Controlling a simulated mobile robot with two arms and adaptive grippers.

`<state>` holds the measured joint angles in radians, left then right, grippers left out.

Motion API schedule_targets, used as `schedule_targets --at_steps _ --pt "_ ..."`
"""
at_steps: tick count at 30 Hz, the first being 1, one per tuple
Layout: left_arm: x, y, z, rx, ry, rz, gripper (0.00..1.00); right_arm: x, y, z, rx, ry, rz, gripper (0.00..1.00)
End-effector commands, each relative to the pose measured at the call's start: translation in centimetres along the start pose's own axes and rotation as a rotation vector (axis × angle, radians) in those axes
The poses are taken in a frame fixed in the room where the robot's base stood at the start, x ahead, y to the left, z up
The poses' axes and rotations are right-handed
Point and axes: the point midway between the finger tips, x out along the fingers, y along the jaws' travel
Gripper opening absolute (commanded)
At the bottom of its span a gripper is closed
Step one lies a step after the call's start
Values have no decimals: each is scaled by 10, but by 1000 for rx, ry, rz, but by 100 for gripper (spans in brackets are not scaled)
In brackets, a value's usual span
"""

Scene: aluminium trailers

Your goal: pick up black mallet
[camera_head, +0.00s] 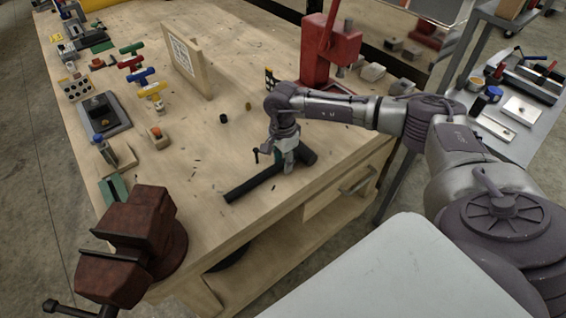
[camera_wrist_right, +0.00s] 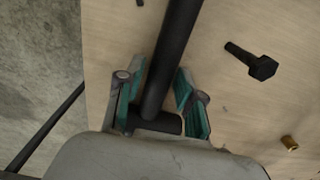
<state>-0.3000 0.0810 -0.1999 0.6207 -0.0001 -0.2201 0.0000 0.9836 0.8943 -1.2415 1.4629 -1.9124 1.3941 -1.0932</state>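The black mallet lies on the wooden workbench near its front edge. Its handle (camera_head: 252,184) points to the lower left in the head view, and its head (camera_head: 306,155) lies at the right, partly hidden by my gripper. My right gripper (camera_head: 284,160) is down over the mallet near where handle and head meet. In the right wrist view the handle (camera_wrist_right: 172,60) runs between the two teal-padded fingers (camera_wrist_right: 158,90), with gaps on both sides. The mallet head (camera_wrist_right: 155,123) lies crosswise between the finger bases. The gripper is open around it. My left gripper is not in view.
A black bolt (camera_wrist_right: 252,62) lies beside the mallet on the workbench (camera_head: 190,185). A red vise (camera_head: 135,245) stands at the front left corner, and a red press (camera_head: 325,50) behind my right arm. Coloured clamps and small parts lie at the left. The middle is mostly clear.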

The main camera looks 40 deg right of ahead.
Motion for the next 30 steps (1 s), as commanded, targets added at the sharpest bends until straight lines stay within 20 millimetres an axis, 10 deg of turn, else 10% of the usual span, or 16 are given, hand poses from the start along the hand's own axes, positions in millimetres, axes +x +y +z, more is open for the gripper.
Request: schedule_targets --at_steps 6,22,30 --pt "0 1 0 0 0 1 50 0 0 0 0 0 0 0" --pt "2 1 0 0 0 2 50 -5 -1 0 1 -1 -4 0" --pt "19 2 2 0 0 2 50 -39 -2 0 0 -1 -9 0"
